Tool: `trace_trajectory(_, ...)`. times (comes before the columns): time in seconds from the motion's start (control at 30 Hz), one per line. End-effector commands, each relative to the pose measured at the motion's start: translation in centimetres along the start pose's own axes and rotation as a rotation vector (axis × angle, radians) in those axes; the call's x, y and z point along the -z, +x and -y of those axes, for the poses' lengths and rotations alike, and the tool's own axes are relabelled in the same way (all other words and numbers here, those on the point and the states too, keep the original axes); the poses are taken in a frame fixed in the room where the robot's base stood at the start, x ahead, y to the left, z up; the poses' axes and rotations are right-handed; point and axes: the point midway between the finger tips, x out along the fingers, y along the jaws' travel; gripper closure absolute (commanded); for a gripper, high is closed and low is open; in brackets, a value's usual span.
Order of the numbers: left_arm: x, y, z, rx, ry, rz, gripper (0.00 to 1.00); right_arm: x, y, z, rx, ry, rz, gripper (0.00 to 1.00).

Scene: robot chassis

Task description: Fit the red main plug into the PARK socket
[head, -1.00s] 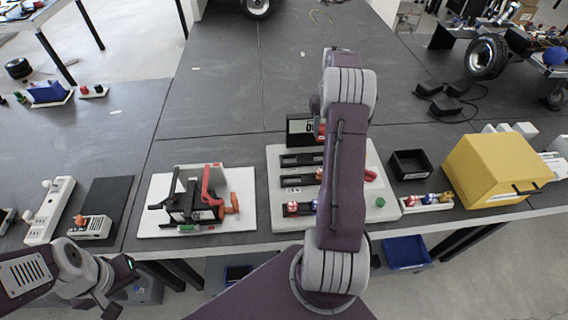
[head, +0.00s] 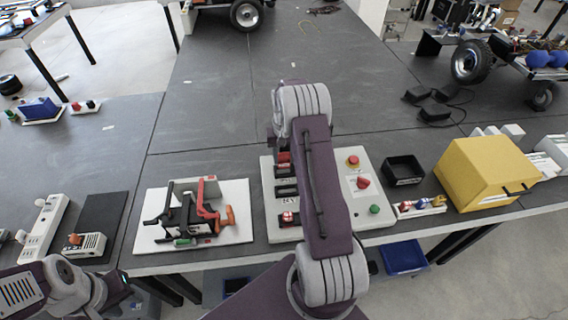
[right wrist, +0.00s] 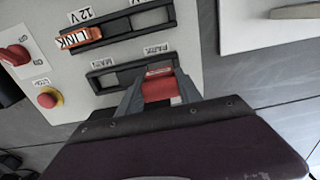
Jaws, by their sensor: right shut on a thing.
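The red main plug (right wrist: 158,86) is between the fingers of my right gripper (right wrist: 158,92), which is shut on it. In the right wrist view the plug is at the PARK end of the MAIN/PARK slot on the white panel (right wrist: 130,48). The PARK label (right wrist: 155,50) is just beside it. I cannot tell how deep the plug sits. In the head view a red part (head: 283,158) shows at the panel's far left, partly hidden by my right arm. My left gripper (head: 125,290) is low at the left, away from the panel; its fingers are unclear.
An orange LINK piece (right wrist: 80,37) sits in the neighbouring 12 V slot. A red-and-yellow stop button (right wrist: 47,98) and a red knob (right wrist: 14,55) are on the panel. A clamp fixture (head: 195,212), a black tray (head: 404,170) and a yellow box (head: 487,172) stand nearby.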

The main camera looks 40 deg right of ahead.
Motion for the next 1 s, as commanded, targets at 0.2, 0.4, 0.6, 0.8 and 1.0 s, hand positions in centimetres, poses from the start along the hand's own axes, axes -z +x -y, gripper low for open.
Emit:
trace_trajectory(0.2,0.1,-0.6,0.0,0.0,0.0,0.0,0.64,-0.1,3.4,0.0,0.0,0.0,0.004,1.0)
trace_trajectory(0.4,0.1,-0.5,0.0,0.0,0.0,0.0,0.64,0.0,3.7,-0.1,0.0,-0.001,0.001,1.0)
trace_trajectory(0.6,0.0,-0.3,0.0,0.0,0.0,0.0,0.64,-0.1,4.0,-0.1,0.0,-0.001,0.001,0.47)
trace_trajectory(0.8,0.0,-0.4,0.0,0.0,0.0,0.0,0.64,-0.1,4.0,-0.1,0.0,-0.001,0.001,0.37)
trace_trajectory(1.0,0.1,-0.7,0.0,0.0,0.0,0.0,0.64,0.0,3.4,-0.1,0.0,-0.001,0.0,0.37)
